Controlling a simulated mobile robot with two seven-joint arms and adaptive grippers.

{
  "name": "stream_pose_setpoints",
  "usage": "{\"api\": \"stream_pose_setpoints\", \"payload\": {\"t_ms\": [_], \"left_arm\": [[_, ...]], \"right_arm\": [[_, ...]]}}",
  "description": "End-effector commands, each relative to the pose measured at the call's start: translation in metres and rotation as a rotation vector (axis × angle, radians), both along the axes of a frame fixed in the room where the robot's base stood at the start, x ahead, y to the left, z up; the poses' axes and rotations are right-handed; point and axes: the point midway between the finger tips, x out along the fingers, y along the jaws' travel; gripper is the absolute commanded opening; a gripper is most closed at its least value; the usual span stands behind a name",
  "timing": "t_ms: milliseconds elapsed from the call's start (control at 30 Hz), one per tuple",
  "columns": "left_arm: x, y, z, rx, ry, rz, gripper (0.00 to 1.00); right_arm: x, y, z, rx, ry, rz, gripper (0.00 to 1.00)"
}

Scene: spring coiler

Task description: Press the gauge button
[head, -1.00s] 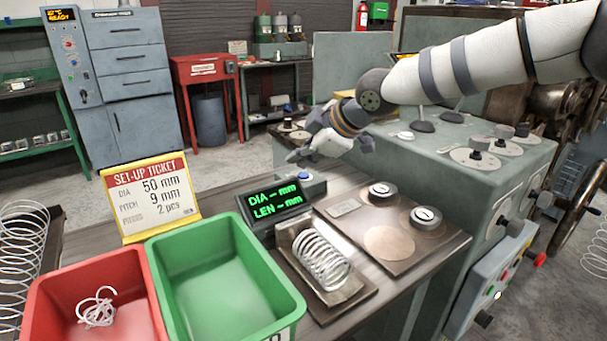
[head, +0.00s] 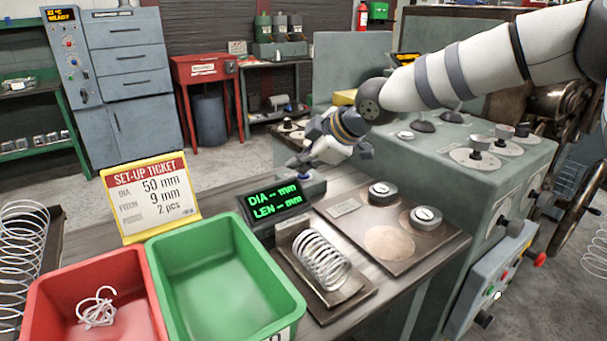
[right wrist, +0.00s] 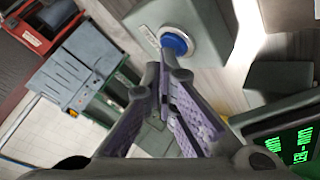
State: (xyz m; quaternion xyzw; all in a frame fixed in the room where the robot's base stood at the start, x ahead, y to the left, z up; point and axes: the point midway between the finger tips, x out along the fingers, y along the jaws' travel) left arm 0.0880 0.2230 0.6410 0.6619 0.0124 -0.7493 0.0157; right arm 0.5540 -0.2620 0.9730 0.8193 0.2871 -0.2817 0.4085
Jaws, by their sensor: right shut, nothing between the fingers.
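The blue gauge button (right wrist: 176,43) sits on a grey box in the right wrist view, just beyond my fingertips. In the head view the button's box (head: 314,188) is behind the gauge display (head: 275,201), which reads dashes for DIA and LEN in green. My right gripper (head: 294,164) is shut and empty, its tips low over the button, which they mostly hide there. In the right wrist view the closed fingertips (right wrist: 163,73) point toward the button; I cannot tell whether they touch it. My left gripper is not in view.
A coiled spring (head: 322,258) lies on the gauge's plate in front of the display. A green bin (head: 225,282), a red bin (head: 45,290) and a set-up ticket (head: 150,197) stand to the left. A plate with round weights (head: 383,194) lies to the right.

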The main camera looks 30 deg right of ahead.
Motion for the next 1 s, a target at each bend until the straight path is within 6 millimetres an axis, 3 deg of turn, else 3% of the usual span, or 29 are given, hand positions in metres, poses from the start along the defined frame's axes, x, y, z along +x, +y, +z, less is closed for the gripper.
{"api": "stream_pose_setpoints", "payload": {"t_ms": [600, 1000], "left_arm": [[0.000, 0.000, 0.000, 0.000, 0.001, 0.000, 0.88], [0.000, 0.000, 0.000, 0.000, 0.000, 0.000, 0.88]], "right_arm": [[0.000, 0.000, -0.005, 0.000, 0.003, -0.001, 0.00], [0.000, -0.001, 0.012, 0.000, 0.002, -0.001, 0.00]]}}
